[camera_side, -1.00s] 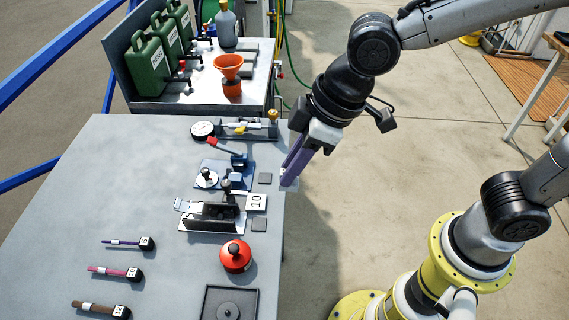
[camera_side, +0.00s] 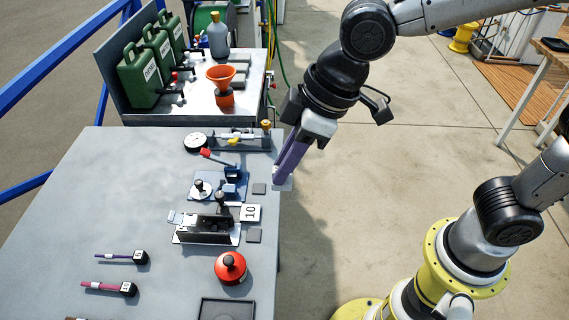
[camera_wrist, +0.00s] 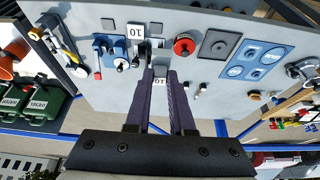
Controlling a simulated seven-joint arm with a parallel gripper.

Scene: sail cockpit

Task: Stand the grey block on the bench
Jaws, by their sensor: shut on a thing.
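My gripper (camera_side: 283,180) is in the side view at the right edge of the bench (camera_side: 100,200), pointing down with its long purple fingers. It is shut on a small grey block, whose pale face shows at the fingertips (camera_side: 284,186). Most of the block is hidden by the fingers in the side view. I cannot tell its exact height above the bench.
A dark clamp fixture (camera_side: 204,230) with a white "10" card (camera_side: 250,213) stands left of my gripper. Flat dark grey squares (camera_side: 259,188) lie nearby. A red round pot (camera_side: 230,268) and black tray (camera_side: 226,310) are in front. The bench's left middle is clear.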

